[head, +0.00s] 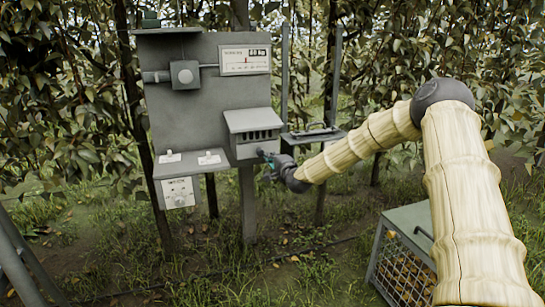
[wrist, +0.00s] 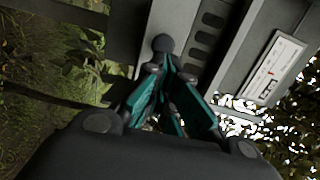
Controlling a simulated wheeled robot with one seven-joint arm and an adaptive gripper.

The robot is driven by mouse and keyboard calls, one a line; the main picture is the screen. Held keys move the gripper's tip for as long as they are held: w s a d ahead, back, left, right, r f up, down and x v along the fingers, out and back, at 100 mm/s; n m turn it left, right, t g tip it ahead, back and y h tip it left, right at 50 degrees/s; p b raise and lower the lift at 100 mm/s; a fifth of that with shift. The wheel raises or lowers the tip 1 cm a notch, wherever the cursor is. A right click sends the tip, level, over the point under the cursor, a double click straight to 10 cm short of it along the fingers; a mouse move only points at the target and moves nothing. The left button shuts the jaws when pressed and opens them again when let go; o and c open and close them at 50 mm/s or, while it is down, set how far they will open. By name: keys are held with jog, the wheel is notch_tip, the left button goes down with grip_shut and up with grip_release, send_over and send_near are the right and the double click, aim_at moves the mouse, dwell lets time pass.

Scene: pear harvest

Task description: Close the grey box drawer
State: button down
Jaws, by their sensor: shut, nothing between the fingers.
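A grey box (head: 252,122) with a sloped top and a row of dark slots is mounted on the right part of the grey panel in the head view. It also shows in the wrist view (wrist: 184,17), with slots along its face. A round dark knob (wrist: 163,43) stands by the box's face, just beyond my fingertips. My gripper (head: 266,157) is at the box's lower front right corner. In the wrist view its teal fingers (wrist: 166,68) are together, empty, touching or almost touching the knob. I cannot tell how far the drawer stands out.
A grey case with a handle (head: 313,134) is right of the box. A mesh-sided crate (head: 402,270) stands on the ground at lower right. Leafy trees surround everything.

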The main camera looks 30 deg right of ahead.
jog(key=s+a, duration=0.1)
jog(key=s, duration=0.9)
jog(key=shift+s+r, duration=0.15)
jog(key=shift+r, duration=0.05)
jog(key=s+a+f+n+g+y+p, duration=0.2)
jog(key=s+a+f+n+g, duration=0.25)
jog(key=s+a+f, duration=0.7)
jog(key=s+a+f+n+g+y+p, duration=0.15)
jog(key=s+a+f+n+g, duration=0.35)
jog(key=a+f, duration=0.65)
jog(key=s+a+f+n+g+p, duration=0.1)
jog(key=s+a+f+n, duration=0.1)
jog(key=s+f, duration=0.5)
jog(key=s+a+f+n+g+p, duration=0.1)
jog(key=s+f+n+g+p, duration=0.15)
jog(key=s, duration=0.75)
jog(key=s+a+f+n+g+h, duration=0.1)
jog(key=s+n+g, duration=0.1)
jog(key=s, duration=0.9)
jog(key=s+a+f+n+g+h+p, duration=0.1)
jog(key=s+f+n+g, duration=0.1)
jog(key=s, duration=0.9)
jog(key=shift+s+n+p, duration=0.25)
jog(key=shift+n+p, duration=0.05)
jog(key=c, duration=2.2)
grip_release()
